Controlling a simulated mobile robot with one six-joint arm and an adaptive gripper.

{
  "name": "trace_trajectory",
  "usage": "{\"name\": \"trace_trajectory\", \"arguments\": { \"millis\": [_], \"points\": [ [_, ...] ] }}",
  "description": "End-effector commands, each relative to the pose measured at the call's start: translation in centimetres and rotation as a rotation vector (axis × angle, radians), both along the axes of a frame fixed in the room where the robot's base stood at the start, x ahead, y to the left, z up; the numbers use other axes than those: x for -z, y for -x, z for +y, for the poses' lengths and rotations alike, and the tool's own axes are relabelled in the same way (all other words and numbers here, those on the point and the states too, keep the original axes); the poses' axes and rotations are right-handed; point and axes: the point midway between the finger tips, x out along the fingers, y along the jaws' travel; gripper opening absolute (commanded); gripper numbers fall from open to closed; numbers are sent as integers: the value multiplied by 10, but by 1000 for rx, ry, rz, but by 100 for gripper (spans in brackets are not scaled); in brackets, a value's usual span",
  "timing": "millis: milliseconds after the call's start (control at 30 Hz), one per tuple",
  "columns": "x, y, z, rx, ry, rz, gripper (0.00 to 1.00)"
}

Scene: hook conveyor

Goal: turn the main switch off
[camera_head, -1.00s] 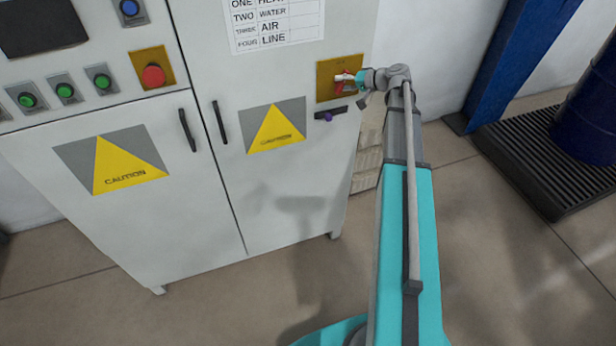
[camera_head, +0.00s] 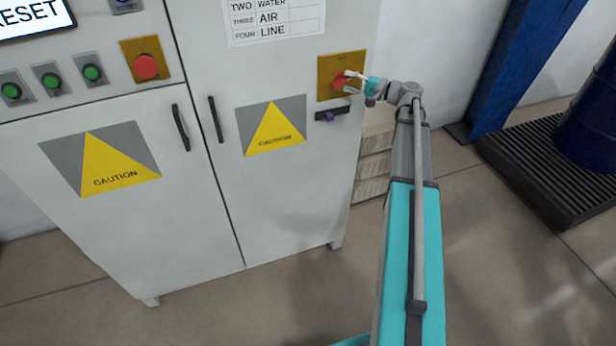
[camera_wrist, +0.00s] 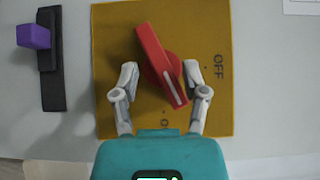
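The main switch is a red rotary handle (camera_head: 340,80) on a yellow plate (camera_head: 327,62), on the right door of the grey cabinet. In the wrist view the handle (camera_wrist: 160,62) is tilted, its upper end leaning left and its lower end right. "OFF" is printed to its right on the plate; a partly hidden label shows below. My gripper (camera_wrist: 160,72) is open, one finger on each side of the handle. There is a clear gap at the left finger. The right finger is close to the handle's lower end; I cannot tell whether they touch.
A black bracket with a purple knob (camera_wrist: 34,36) sits beside the plate. The cabinet also carries a red button (camera_head: 145,67), several green buttons and a screen (camera_head: 35,17) reading "RESET". A blue post (camera_head: 515,65) and a blue drum (camera_head: 592,120) stand right.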

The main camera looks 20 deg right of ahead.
Motion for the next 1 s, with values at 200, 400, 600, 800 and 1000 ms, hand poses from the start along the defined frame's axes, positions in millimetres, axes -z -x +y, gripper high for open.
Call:
{"name": "trace_trajectory", "arguments": {
  "millis": [200, 400, 600, 800, 1000],
  "points": [
    [-1, 23, -24, 1, 2, -1, 57],
    [-1, 42, -44, 1, 4, -1, 57],
    [-1, 60, -64, 2, 4, -1, 57],
    [-1, 76, -81, 1, 4, -1, 57],
    [3, 84, -81, -11, 16, 11, 57]
  ]
}}
